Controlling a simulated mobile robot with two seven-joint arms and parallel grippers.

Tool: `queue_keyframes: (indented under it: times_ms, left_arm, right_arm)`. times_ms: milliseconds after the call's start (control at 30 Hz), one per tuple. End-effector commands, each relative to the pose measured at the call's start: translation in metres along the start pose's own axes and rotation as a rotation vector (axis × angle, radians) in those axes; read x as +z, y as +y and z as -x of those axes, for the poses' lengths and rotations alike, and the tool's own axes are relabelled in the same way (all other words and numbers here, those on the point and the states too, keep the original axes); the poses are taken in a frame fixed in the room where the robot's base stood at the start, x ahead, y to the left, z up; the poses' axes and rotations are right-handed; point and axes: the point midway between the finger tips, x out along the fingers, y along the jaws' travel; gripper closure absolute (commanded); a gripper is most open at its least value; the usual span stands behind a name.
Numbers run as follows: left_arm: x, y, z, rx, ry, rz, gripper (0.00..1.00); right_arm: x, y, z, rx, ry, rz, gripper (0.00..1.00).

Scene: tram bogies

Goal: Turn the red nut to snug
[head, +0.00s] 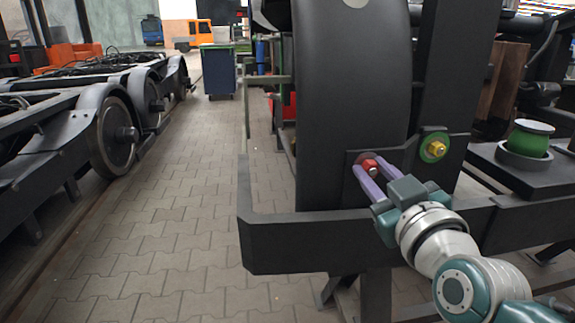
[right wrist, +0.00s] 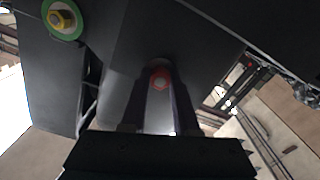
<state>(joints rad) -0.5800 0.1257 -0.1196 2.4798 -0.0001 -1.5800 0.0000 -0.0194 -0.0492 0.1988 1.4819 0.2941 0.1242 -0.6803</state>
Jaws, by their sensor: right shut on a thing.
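The red nut (head: 370,165) sits on the dark plate of the bogie frame, low beside the big dark wheel. My right gripper (head: 369,176) reaches it from the lower right, its two purple fingers on either side of the nut. The right gripper is shut on the red nut. In the right wrist view the nut (right wrist: 160,79) shows between the dark fingertips, with a pale centre and a red rim. My left gripper is not in the head view.
A yellow nut on a green disc (head: 435,148) is just right of the red nut. A dark frame bar (head: 300,240) runs below it. A green cylinder (head: 530,138) stands on a dark block at right. Other bogies (head: 90,110) stand at left; the paved floor between is clear.

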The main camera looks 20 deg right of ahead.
Motion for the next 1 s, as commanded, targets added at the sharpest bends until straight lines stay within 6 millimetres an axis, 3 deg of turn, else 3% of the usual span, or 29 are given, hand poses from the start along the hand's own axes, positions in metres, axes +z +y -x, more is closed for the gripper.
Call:
queue_keyframes:
  times_ms: [467,1000]
  left_arm:
    - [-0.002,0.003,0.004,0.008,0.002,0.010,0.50]
    - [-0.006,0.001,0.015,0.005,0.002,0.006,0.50]
  right_arm:
    - [-0.001,0.001,0.000,0.001,0.002,-0.077,1.00]
    - [-0.001,0.001,0.000,0.000,0.001,-0.535,1.00]
